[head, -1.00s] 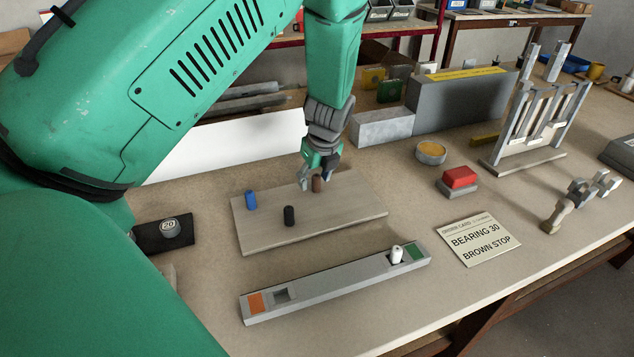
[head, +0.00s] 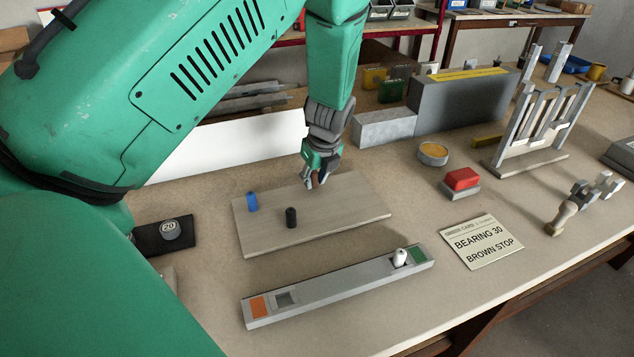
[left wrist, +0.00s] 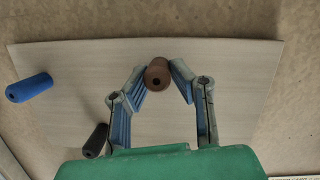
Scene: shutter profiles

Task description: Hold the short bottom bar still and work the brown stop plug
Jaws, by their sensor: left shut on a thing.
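The short bottom bar (head: 340,287) is a grey profile lying at the front of the table. It has an orange end, a square recess near it, and a green end with a white plug (head: 400,257) beside it. My left gripper (head: 317,184) is shut on the brown stop plug (left wrist: 158,74) over the wooden board (head: 345,209); the fingers mostly hide the plug in the head view. In the left wrist view the plug sits between the two fingertips. I cannot tell whether it is clear of the board. My right gripper is not in view.
An order card (head: 481,241) reads "BEARING 30" and "BROWN STOP". A red block (head: 461,179), a yellow-topped tin (head: 432,154) and a grey rack (head: 540,125) stand to the right. A round "20" piece (head: 170,229) lies left.

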